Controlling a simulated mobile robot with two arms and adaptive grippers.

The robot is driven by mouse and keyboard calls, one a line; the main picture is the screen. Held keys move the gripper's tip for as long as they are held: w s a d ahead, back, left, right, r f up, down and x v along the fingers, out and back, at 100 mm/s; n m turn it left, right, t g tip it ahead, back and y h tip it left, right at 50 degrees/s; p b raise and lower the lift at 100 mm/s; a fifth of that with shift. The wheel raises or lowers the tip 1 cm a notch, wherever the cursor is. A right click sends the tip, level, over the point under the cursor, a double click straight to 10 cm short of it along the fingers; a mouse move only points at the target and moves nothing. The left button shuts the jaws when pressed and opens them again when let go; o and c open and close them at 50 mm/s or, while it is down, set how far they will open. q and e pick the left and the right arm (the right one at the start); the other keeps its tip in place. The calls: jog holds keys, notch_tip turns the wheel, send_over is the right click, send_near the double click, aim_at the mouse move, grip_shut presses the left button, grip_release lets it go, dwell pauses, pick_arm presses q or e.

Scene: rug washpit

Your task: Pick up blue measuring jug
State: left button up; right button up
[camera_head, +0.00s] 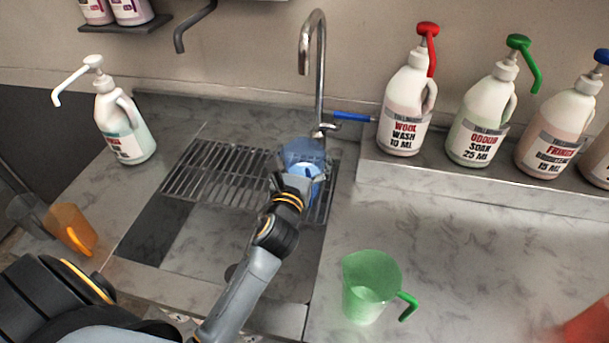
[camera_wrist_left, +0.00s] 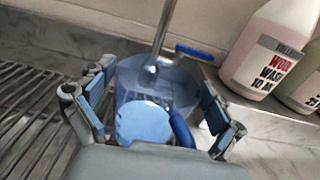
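The blue measuring jug (camera_head: 303,155) is translucent and stands below the tap spout at the right end of the drain grate. My left gripper (camera_head: 298,181) reaches it from the front and hides part of its near side. In the left wrist view the jug (camera_wrist_left: 160,85) is between the spread fingers of my left gripper (camera_wrist_left: 152,95), with its blue handle towards the right finger. The gripper is open; I cannot tell whether either finger touches the jug. My right gripper is not in view.
The tap (camera_head: 319,70) with its blue lever (camera_head: 352,116) rises just behind the jug. A green jug (camera_head: 366,288) stands on the right counter, an orange jug (camera_head: 70,228) at the left. A white pump bottle (camera_head: 122,130) stands back left; several labelled pump bottles line the right ledge (camera_head: 440,172).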

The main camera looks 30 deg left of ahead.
pick_arm(q)
jog(key=c, duration=1.1)
jog(key=shift+c, duration=0.5)
jog(key=shift+r, duration=0.15)
